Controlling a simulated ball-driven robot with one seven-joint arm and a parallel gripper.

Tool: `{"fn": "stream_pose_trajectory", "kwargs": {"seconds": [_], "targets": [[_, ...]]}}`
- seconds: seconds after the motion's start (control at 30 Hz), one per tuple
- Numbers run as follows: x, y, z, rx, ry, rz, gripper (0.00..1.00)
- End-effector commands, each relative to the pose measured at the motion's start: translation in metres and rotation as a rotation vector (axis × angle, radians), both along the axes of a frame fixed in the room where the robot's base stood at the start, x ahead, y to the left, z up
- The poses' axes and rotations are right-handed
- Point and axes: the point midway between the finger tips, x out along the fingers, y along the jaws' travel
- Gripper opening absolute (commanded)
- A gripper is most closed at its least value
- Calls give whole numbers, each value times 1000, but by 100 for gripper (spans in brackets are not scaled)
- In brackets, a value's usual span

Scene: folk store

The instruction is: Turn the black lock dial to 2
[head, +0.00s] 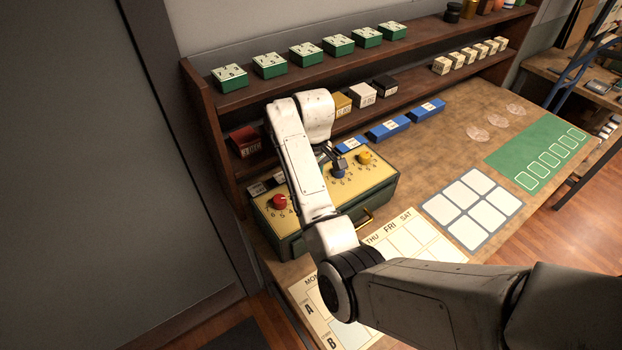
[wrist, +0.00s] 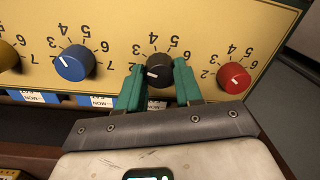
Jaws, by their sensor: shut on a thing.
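The black lock dial (wrist: 158,68) is in the wrist view, on the cream face (wrist: 130,20) of a box. Its white mark points to the lower left, toward my left finger. My gripper (wrist: 160,82) has its two green fingers on either side of the dial, shut on it. The fingers cover some of the printed numbers, so I cannot read which one the mark meets. In the head view the black dial is hidden behind my arm.
The blue dial (wrist: 75,63) and red dial (wrist: 234,78) flank the black one closely. The yellow dial (head: 364,158) is at the box's far end. A wooden shelf (head: 225,100) stands behind the box. A brass handle (head: 363,219) sticks out at the front.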

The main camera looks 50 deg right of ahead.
Motion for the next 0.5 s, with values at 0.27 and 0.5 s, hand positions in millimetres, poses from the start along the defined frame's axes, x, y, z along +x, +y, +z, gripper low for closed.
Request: {"fn": "stream_pose_trajectory", "kwargs": {"seconds": [0.27, 0.5], "targets": [[0, 0, 0, 0, -1, 232, 5], [1, 0, 0, 0, -2, 369, 5]]}}
